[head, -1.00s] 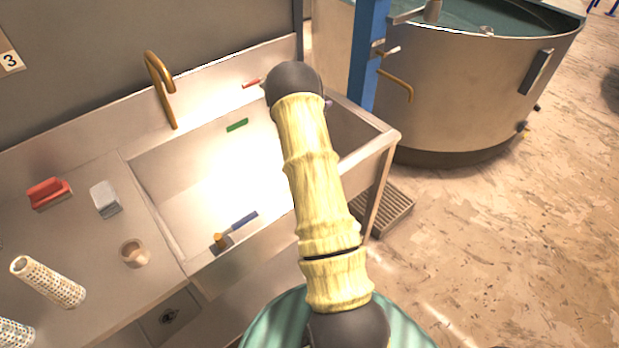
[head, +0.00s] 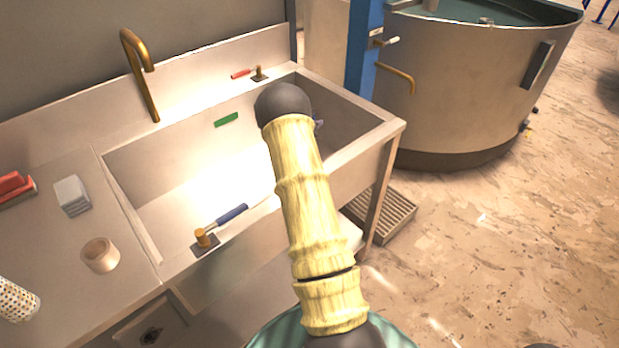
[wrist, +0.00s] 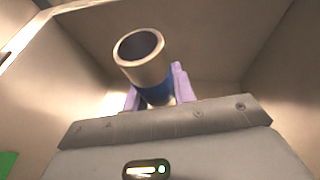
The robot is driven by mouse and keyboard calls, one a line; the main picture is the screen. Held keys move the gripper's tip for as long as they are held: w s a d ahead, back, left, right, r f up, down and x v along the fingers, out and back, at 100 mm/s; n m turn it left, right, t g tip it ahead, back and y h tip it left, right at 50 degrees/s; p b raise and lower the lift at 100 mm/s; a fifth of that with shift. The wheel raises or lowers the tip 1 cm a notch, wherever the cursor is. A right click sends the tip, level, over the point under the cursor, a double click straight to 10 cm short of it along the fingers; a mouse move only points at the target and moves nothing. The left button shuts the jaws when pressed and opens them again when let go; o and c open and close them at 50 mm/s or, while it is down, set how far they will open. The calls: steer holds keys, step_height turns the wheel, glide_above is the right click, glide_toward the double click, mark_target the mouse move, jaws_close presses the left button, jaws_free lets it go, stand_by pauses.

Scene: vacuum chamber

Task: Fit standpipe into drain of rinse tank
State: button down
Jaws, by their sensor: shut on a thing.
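The standpipe (wrist: 142,58) is a pale tan tube with a dark open end and a blue band. My gripper (wrist: 157,90) has lavender fingers closed on either side of it around the blue band. In the wrist view the tube's open end points toward the upper left. The rectangular steel basin (head: 125,205), apparently the rinse tank, is brightly lit inside. Its walls surround the gripper in the wrist view. In the head view my arm covers the gripper and the standpipe almost wholly. The drain does not show in either view.
A green block (head: 226,119) is at the back wall, near a brass tap (head: 140,75). A round tank (head: 460,85) stands right.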

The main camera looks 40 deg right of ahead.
steer(key=shift+f, duration=3.2)
step_height(320, 180, down, 4)
steer(key=shift+r+p, duration=0.2)
steer(key=shift+p, duration=0.15)
steer(key=c, duration=1.6)
jaws_free()
steer(key=shift+f, duration=0.1)
steer(key=o, duration=0.5)
steer(key=shift+c, duration=0.2)
